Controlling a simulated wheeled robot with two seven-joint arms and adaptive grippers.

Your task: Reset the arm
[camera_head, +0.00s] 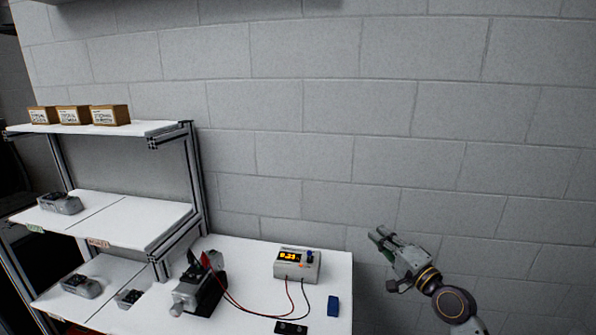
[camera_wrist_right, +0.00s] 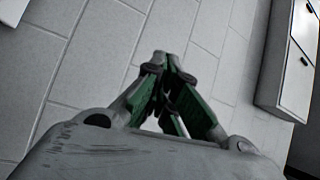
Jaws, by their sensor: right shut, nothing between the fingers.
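My right gripper (camera_head: 377,236) is to the right of the white table in the head view, raised in front of the grey block wall and clear of the table. Its fingers point up and to the left. In the right wrist view its green-lined fingers (camera_wrist_right: 168,62) meet at the tips with nothing between them. My left gripper is in neither view.
A white table (camera_head: 252,250) holds a power meter (camera_head: 297,264) with an orange display, a dark motor fixture (camera_head: 200,288), red and black leads and a blue block (camera_head: 333,306). A shelf rack (camera_head: 130,218) at left carries brown boxes (camera_head: 72,115) and grey servos (camera_head: 60,203). Space around the right gripper is free.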

